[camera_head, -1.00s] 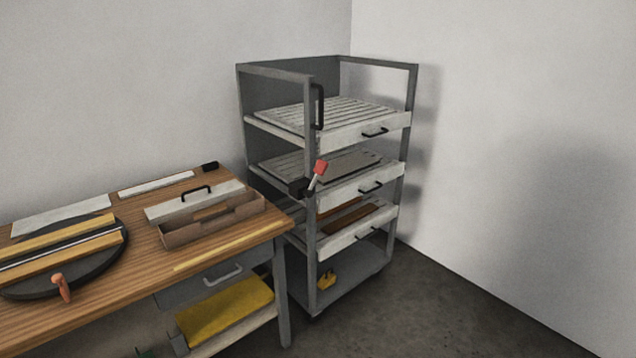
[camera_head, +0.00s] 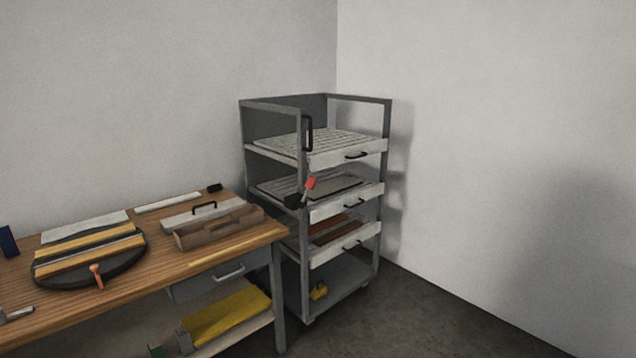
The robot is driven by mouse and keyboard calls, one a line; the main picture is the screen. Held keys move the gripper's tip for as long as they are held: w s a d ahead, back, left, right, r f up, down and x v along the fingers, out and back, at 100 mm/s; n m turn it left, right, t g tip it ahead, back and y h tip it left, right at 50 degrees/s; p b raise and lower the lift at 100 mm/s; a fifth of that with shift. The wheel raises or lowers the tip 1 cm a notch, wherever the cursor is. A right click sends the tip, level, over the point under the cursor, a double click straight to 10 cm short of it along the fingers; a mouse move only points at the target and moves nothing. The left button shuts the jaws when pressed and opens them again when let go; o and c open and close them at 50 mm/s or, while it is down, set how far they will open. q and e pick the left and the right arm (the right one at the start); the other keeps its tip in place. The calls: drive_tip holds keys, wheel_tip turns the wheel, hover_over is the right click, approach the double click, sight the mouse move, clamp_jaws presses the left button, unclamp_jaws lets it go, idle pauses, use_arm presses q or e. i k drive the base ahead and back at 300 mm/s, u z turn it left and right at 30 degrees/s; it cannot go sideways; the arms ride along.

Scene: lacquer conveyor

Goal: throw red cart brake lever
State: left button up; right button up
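The red cart brake lever (camera_head: 311,183) is a short grey arm with a red grip. It sits on a dark bracket (camera_head: 294,200) on the near post of the grey cart (camera_head: 304,246), at the middle shelf's height. The lever tilts up and to the right. Nothing touches it. Neither of my grippers shows in the head view.
A wooden workbench (camera_head: 150,286) stands left of the cart, close to it, with a round turntable (camera_head: 65,280), an open wooden toolbox (camera_head: 218,228) and strips on it. The cart holds several trays with black handles. Floor (camera_head: 400,310) right of the cart is clear, with walls behind.

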sight(310, 184)
drive_tip(key=z, duration=0.65)
drive_tip(key=i, duration=0.8)
drive_tip(key=z, duration=0.6)
